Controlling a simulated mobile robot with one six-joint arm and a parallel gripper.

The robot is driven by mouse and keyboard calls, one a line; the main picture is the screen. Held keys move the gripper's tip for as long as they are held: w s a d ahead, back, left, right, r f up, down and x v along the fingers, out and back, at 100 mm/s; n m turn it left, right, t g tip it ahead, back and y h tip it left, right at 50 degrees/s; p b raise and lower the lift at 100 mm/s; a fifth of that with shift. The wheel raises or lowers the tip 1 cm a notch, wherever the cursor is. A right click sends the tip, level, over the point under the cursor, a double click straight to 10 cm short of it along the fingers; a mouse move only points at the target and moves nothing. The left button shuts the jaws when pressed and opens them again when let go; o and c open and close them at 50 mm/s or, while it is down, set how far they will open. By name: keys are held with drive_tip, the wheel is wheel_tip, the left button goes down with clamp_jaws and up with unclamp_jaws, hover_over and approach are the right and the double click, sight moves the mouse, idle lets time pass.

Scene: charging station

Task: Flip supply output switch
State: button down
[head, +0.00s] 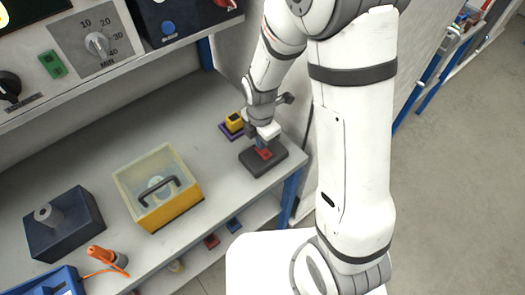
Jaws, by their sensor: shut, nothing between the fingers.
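My gripper (263,144) points down over a dark flat block (277,163) at the right end of the bench. It looks shut. A small red part (264,154) shows on the block right at the fingertips; I cannot tell if they touch. A black box (181,20) with a blue round knob (168,27) stands on the upper shelf, with a red part (226,3) at its right, cut by the frame edge. No label readable here names the supply output switch, so I cannot tell which part it is.
A yellow and black block (234,122) on a purple base stands just left of my gripper. A clear-lidded yellow box (170,205), a dark blue box (64,225) and an orange tool (108,258) are further left. A timer dial (97,44) is above.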

drive_tip(key=shift+f+b, duration=0.3)
drive_tip(key=shift+f, duration=0.15)
drive_tip(key=shift+r+p, duration=2.5)
drive_tip(key=shift+r, duration=1.1)
drive_tip(key=s+d+r+m+t, duration=0.1)
drive_tip(key=s+d+r+m, duration=0.5)
drive_tip(key=r+m, duration=0.4)
drive_tip(key=s+d+r+m+t, duration=0.2)
drive_tip(key=s+d+r+m, duration=0.4)
drive_tip(key=m, duration=0.8)
drive_tip(key=shift+s+r+m, duration=0.2)
drive_tip(key=shift+r+m, duration=0.2)
drive_tip(key=shift+r, duration=1.45)
